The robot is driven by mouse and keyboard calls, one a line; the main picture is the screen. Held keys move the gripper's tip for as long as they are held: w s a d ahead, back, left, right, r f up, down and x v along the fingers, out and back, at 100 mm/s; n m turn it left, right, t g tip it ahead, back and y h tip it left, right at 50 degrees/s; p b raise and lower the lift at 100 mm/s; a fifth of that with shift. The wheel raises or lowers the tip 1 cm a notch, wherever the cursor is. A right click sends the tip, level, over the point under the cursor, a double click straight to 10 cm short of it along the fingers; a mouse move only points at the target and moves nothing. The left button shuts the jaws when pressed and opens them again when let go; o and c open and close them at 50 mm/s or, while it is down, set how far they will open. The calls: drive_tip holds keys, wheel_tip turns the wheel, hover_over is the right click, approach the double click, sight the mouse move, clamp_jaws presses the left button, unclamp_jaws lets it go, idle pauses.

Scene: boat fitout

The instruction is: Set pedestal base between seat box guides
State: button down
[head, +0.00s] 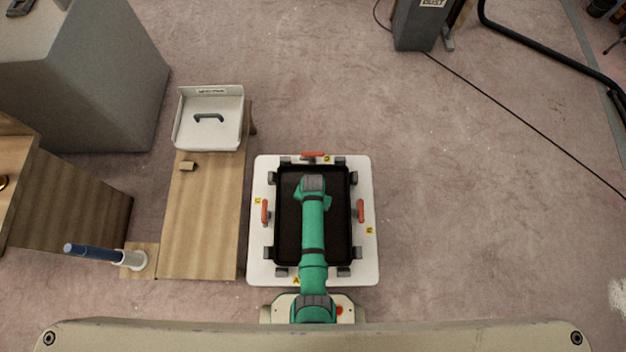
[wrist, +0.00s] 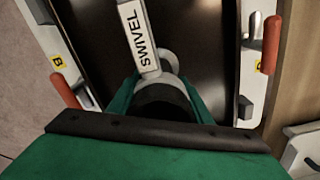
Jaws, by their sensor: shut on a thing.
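The seat box is a white board (head: 365,268) with a black recessed middle (head: 287,235), seen below my arm in the head view. Small grey guide blocks (head: 280,271) sit around its rim. My gripper (head: 313,187) is over the recess, its fingers mostly hidden under my green arm. In the wrist view, a light grey piece marked SWIVEL (wrist: 140,35), with a rounded end, lies just beyond my wrist over the recess. It appears to be the part my gripper is shut on. The jaw contact is hidden, and I cannot tell whether the part touches the recess floor.
Red-handled clamps (head: 361,211) stand on the board's sides and far edge. A wooden bench (head: 205,225) on the left carries a white tray (head: 180,130) with a black handle. A blue-and-white tube (head: 95,252) is further left.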

drive_tip(key=shift+w+f, duration=0.2)
drive_tip(key=shift+f, duration=0.35)
drive_tip(key=shift+s+f, duration=0.1)
drive_tip(key=shift+f, duration=0.1)
drive_tip(key=shift+a+f, duration=0.15)
drive_tip(key=shift+f, duration=0.2)
drive_tip(key=shift+f, duration=0.35)
drive_tip(key=c, duration=1)
unclamp_jaws()
drive_tip(key=shift+o, duration=0.6)
drive_tip(key=shift+s+f, duration=0.1)
